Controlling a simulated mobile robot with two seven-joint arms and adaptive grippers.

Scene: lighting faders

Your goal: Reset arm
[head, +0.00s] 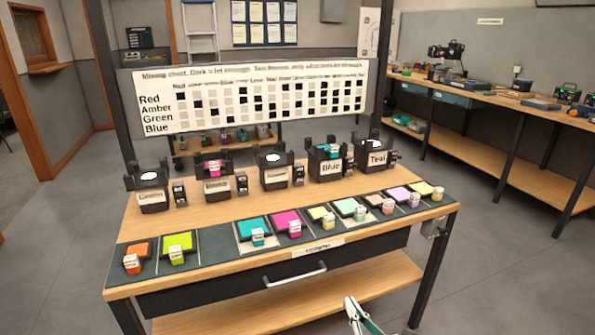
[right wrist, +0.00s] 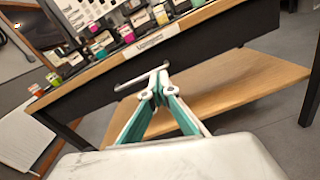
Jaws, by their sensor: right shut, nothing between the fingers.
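My right gripper (head: 352,303) shows at the bottom of the head view, low in front of the table. In the right wrist view its fingers (right wrist: 158,78) meet at the tips, shut with nothing between them. They appear in front of the drawer handle (right wrist: 148,70) in that view; I cannot tell how near. My left gripper is in neither view. The wooden table (head: 240,197) carries a row of black lamp units, one labelled Teal (head: 377,157) and one labelled Blue (head: 331,167).
Coloured filter squares with small tabs lie on a dark mat (head: 215,243) along the front edge. A mixing chart board (head: 250,95) stands behind. The table's lower shelf (head: 290,292) juts out below the drawer. Open floor (head: 500,230) lies to the right, before a workbench (head: 480,110).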

